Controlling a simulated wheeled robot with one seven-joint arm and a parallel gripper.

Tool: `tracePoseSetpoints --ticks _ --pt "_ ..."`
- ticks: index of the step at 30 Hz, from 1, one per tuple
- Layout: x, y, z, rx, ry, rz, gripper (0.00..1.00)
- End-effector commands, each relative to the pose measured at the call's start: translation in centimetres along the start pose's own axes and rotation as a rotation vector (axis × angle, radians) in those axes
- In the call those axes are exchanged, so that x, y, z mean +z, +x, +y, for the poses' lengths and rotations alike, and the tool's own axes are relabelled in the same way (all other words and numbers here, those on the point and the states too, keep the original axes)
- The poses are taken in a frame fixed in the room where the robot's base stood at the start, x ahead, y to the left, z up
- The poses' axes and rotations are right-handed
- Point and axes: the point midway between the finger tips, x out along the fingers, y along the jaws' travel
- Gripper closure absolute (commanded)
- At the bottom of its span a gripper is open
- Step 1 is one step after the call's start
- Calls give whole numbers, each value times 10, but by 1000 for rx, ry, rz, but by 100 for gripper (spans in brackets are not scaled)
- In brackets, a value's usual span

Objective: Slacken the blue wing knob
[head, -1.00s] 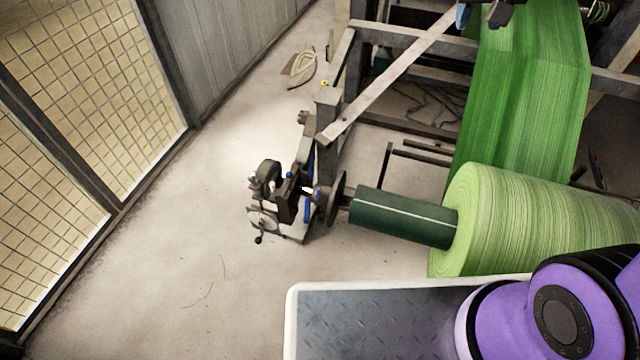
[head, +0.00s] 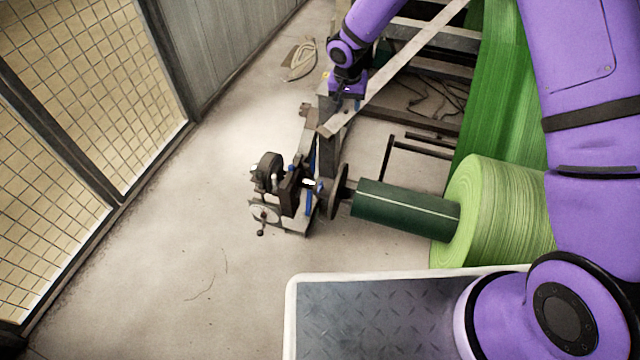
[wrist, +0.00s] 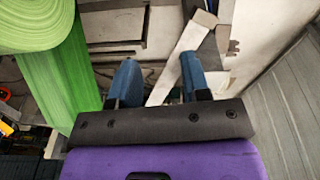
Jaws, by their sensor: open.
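Small blue parts (head: 308,202) show on the dark roll-end mechanism (head: 290,190) in the head view. They are too small for me to tell which is the blue wing knob, or its turn. My gripper (head: 341,102) is above and behind the mechanism, near the top of the grey post, apart from the blue parts. In the wrist view, my gripper (wrist: 160,80) has its two blue fingers spread with nothing between them. The wrist view does not clearly show the knob.
A dark green core (head: 405,212) runs from the mechanism into the light green roll (head: 490,215). A pale diagonal bar (head: 400,68) passes close to my gripper. A mesh fence (head: 80,110) stands left. The floor (head: 190,240) between fence and mechanism is mostly clear.

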Motion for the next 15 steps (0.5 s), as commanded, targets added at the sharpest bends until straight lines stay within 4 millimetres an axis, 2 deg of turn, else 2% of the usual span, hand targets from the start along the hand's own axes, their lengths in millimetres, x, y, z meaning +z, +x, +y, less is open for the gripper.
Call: tracePoseSetpoints --ticks 1,3,9,12,15 --pt "8 26 -11 -3 6 -21 57" --pt "18 56 -24 -10 19 -42 57" --pt "51 136 -56 -30 64 -100 57" --pt "67 166 -65 -36 84 -123 57" --pt "79 187 -72 -41 99 -139 57"
